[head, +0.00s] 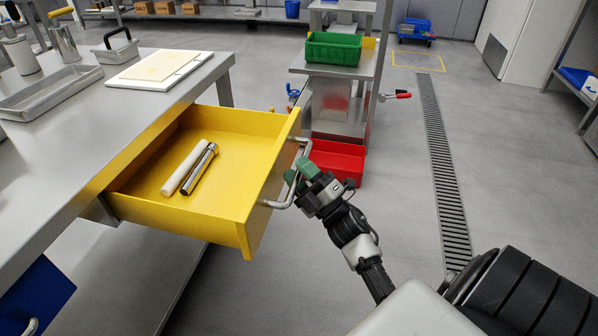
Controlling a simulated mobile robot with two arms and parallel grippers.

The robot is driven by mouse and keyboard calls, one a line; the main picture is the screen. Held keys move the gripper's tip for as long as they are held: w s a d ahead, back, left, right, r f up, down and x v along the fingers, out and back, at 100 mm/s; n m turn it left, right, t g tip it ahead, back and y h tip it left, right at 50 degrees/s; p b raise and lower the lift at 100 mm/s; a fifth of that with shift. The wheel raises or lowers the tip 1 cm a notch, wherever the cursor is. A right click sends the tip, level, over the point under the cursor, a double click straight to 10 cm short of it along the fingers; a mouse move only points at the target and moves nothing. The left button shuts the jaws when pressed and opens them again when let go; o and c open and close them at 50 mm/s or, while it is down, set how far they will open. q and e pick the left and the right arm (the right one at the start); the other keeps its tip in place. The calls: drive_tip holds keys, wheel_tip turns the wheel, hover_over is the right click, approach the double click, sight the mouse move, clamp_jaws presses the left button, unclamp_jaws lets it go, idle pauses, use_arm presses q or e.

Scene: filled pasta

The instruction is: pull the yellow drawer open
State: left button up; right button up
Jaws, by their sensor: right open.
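The yellow drawer (232,168) stands pulled out from under the steel table, with its inside in view. A white cylinder (185,166) and a metal cylinder (200,170) lie in it side by side. Its curved metal handle (283,200) is on the front face, on the right. My right gripper (298,172), with green fingertips, is at the handle, and its jaws are open. The fingers overlap the handle in this view, so I cannot tell whether they touch it. My left gripper is not in view.
The steel table (60,190) holds a tray (48,92), a white board (160,70) and several metal tools. A blue drawer front (35,297) is at lower left. A cart with a green bin (333,48) and a red bin (338,160) stands behind. Floor on the right is clear.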

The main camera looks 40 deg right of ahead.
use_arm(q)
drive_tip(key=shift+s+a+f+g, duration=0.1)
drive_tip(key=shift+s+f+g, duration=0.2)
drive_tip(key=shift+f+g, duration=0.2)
use_arm(e)
drive_tip(key=v, duration=1.1)
drive_tip(key=shift+r, duration=0.1)
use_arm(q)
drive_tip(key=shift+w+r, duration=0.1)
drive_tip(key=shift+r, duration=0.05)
